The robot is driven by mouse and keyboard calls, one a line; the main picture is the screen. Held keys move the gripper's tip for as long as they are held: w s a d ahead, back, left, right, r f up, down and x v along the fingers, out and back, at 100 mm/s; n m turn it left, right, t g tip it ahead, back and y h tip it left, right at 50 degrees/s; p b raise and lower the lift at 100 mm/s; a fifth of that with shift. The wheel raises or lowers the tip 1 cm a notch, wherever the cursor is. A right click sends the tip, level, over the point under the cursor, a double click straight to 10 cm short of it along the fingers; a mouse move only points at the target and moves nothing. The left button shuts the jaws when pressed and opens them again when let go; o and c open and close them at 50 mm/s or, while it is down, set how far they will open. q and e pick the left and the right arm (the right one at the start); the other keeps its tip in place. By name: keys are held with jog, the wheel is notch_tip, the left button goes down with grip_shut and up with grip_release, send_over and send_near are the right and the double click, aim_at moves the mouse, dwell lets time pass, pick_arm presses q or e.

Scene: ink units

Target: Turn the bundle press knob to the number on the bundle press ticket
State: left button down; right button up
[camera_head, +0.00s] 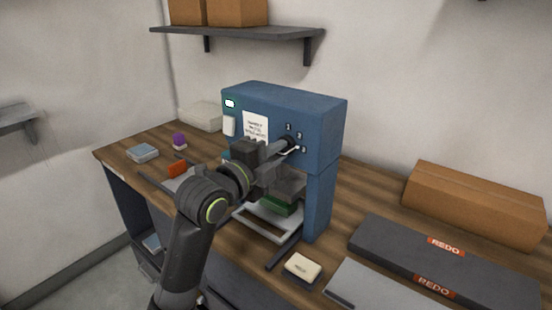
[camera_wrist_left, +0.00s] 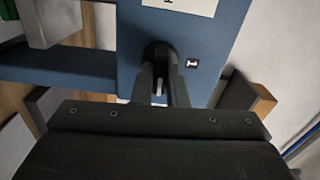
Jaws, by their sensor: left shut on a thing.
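The bundle press (camera_head: 315,115) is a blue machine standing on the wooden bench. A white ticket (camera_head: 255,125) is fixed to its front; its print is too small to read. The press also fills much of the left wrist view (camera_wrist_left: 130,35). My left gripper (camera_head: 290,147) reaches the press front from the left. It is shut on the dark knob (camera_wrist_left: 158,52), which shows between the fingers in the left wrist view (camera_wrist_left: 163,85). Small number labels (camera_head: 299,134) sit around the knob. The gripper hides most of the knob and its pointer. My right gripper is out of view.
Under the press head lies a green thing (camera_head: 275,206) by a pale frame (camera_head: 262,222). A cream block (camera_head: 301,268) sits at the front edge. Small blocks lie at left.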

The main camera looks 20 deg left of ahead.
pick_arm(q)
jog(key=shift+m, duration=0.5)
jog(key=c, duration=1.4)
grip_release()
jog(key=shift+c, duration=0.2)
jog(key=p+v, duration=1.2)
jog(key=v, duration=0.5)
jog(key=shift+s, duration=0.2)
